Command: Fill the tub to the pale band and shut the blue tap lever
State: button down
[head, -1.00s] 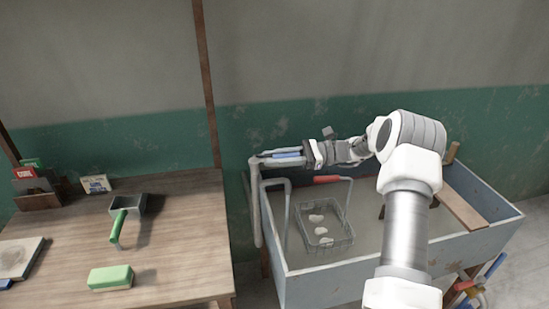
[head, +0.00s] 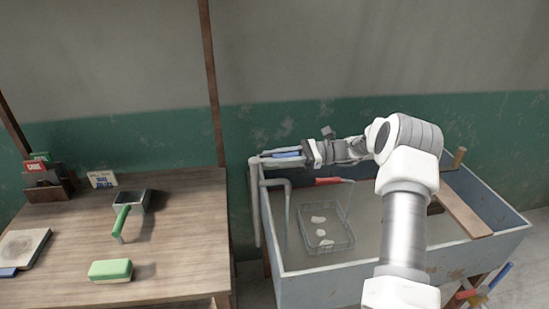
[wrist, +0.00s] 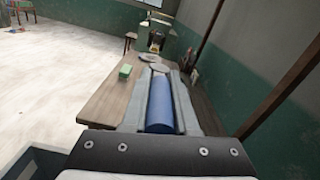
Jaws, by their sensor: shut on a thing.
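The tub (head: 350,284) is a large grey-blue trough at the right in the head view. Grey, cloudy water (head: 375,215) lies in it around a wire basket (head: 328,247) holding pale lumps. I cannot make out the pale band. A grey pipe (head: 255,205) stands at the tub's left end, with a spout (head: 287,215) bending down into the tub. My gripper (head: 272,156) is shut on the blue tap lever (head: 287,154) above that end. In the wrist view the lever (wrist: 160,103) lies lengthwise between both fingers.
A red-handled item (head: 327,182) is at the tub's back edge, and a plank (head: 464,213) lies across its right side. The wooden table (head: 180,240) at left bears a green block (head: 110,270) and a green-handled scoop (head: 120,221).

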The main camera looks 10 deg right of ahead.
jog(key=c, duration=0.7)
grip_release()
jog(key=d, duration=1.1)
jog(key=s+d+b, duration=0.1)
jog(key=d, duration=0.5)
jog(key=shift+d, duration=0.2)
